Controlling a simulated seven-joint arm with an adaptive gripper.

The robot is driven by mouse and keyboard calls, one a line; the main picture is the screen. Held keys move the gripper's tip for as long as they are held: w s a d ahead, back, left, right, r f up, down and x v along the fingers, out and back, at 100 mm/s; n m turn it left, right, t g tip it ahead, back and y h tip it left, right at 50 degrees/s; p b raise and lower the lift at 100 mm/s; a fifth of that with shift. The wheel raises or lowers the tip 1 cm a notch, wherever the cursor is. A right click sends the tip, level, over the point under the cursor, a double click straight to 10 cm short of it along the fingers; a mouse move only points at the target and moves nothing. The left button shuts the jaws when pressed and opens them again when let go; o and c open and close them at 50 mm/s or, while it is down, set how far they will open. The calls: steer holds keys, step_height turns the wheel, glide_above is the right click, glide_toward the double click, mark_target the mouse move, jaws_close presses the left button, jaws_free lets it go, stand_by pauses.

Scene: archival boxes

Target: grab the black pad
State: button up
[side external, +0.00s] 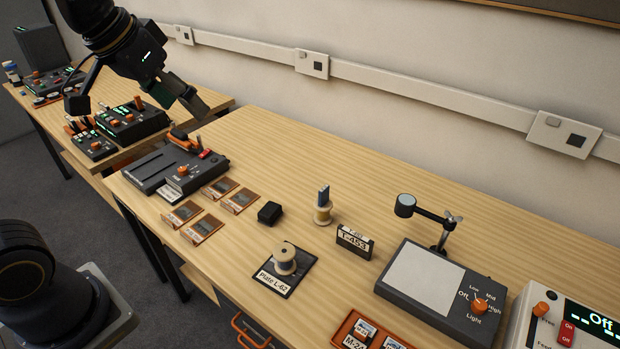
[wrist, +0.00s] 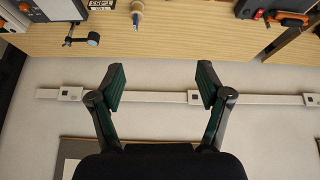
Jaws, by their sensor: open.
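A small black block (side external: 270,212), which looks like the black pad, lies on the wooden table between the small framed cards and the labelled plate. A flat dark plate (side external: 297,262) marked "Plate L-62" lies nearer the front with a spool (side external: 285,257) on it. My gripper (side external: 137,104) is raised at the upper left, well away from the block, with its fingers spread wide and empty. In the wrist view my gripper (wrist: 162,83) is open against the wall and the table's back edge. I cannot make out the black block there.
A dark slotted device (side external: 177,168) and several framed cards (side external: 203,228) stand left of the block. A spool with a blue piece (side external: 323,207), a label box (side external: 354,243), a light panel (side external: 437,290) and a magnifier (side external: 405,206) stand right. The table's back middle is clear.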

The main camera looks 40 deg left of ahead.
steer(key=w+f+g, duration=0.1)
steer(key=w+f, duration=0.2)
steer(key=w, duration=0.6)
steer(key=n+g, duration=0.1)
steer(key=g, duration=0.3)
glide_above(269, 209)
step_height(269, 209, down, 16)
steer(key=f, duration=0.1)
steer(key=shift+g, duration=0.4)
steer(key=f, duration=1.3)
steer(key=shift+s, duration=0.2)
steer(key=shift+w+f, duration=0.15)
steer(key=shift+f, duration=1.45)
steer(key=shift+w+f, duration=0.15)
steer(key=shift+f, duration=1.4)
steer(key=shift+c, duration=0.3)
steer(key=c, duration=1.2)
